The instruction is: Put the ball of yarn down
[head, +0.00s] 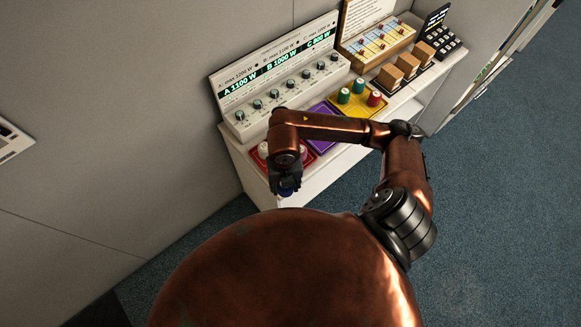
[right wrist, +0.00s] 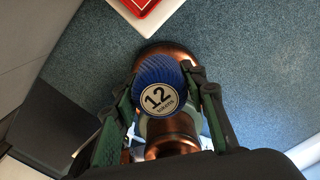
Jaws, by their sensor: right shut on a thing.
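The ball of yarn (right wrist: 150,72) is blue, with a round white label reading "12 tokens". My right gripper (right wrist: 163,78) is shut on it, one finger at each side. In the head view the right gripper (head: 286,186) points down in front of the shelf's near end, and only a bit of blue shows under it. The wrist view shows carpet around the yarn, with the shelf edge apart from it at the top. My left gripper is in neither view.
A white shelf (head: 243,166) along the wall carries a red tray (head: 264,163), a purple tray (head: 322,143) and a yellow tray (head: 358,105) with green and red spools (head: 375,98). Behind stands a panel with knobs (head: 290,85). Small boxes (head: 407,65) stand farther right. Carpet (head: 480,190) is clear at right.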

